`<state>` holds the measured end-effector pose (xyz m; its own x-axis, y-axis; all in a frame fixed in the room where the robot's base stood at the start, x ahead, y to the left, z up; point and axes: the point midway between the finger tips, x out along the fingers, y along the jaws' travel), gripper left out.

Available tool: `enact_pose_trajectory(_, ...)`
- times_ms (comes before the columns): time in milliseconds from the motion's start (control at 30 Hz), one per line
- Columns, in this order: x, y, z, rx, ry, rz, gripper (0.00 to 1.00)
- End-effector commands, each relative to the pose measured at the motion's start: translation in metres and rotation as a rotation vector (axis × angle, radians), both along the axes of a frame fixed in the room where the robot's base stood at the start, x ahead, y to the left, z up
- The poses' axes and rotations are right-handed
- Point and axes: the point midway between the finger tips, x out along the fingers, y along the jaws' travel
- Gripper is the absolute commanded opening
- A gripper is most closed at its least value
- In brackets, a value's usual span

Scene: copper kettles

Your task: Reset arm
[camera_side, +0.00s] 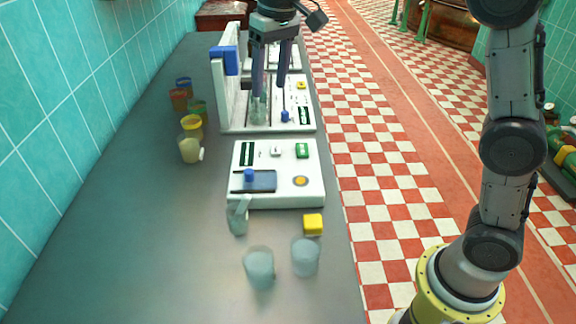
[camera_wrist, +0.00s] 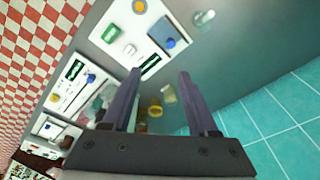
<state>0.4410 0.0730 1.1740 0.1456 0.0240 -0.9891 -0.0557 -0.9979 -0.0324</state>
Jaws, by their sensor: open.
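My gripper (camera_side: 271,88) is open above the far white board (camera_side: 230,124) on the grey counter. Its two dark fingers point down, spread apart, with one in front of a greenish glass (camera_side: 258,108). I cannot tell whether that finger touches the glass. In the wrist view my gripper (camera_wrist: 157,85) shows both fingers apart, with no object clearly held between them.
A nearer white board (camera_side: 290,203) carries a blue knob (camera_side: 249,175). A yellow cube (camera_side: 313,224) and glasses (camera_side: 259,268) stand in front. Several cups, including a yellow one (camera_side: 191,126), line the left. A tiled wall (camera_side: 75,80) bounds the counter (camera_side: 130,240).

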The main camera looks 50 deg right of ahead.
Motion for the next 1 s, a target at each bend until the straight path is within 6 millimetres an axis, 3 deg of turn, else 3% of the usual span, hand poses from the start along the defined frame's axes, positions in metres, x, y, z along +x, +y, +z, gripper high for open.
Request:
enact_pose_trajectory(33, -0.020, -0.010, 0.015, 0.004, -0.030, -0.012, 0.60)
enact_pose_trajectory(200, -0.080, -0.034, 0.038, 0.011, -0.111, -0.033, 0.60)
enact_pose_trajectory(400, -0.152, -0.054, 0.038, 0.009, -0.203, -0.044, 0.60)
enact_pose_trajectory(567, -0.209, -0.066, 0.015, 0.001, -0.270, -0.042, 0.60)
enact_pose_trajectory(700, -0.252, -0.072, -0.022, -0.012, -0.320, -0.029, 0.60)
enact_pose_trajectory(833, -0.275, -0.074, -0.057, -0.025, -0.336, -0.004, 0.60)
enact_pose_trajectory(1000, -0.282, -0.074, -0.086, -0.037, -0.323, 0.033, 0.60)
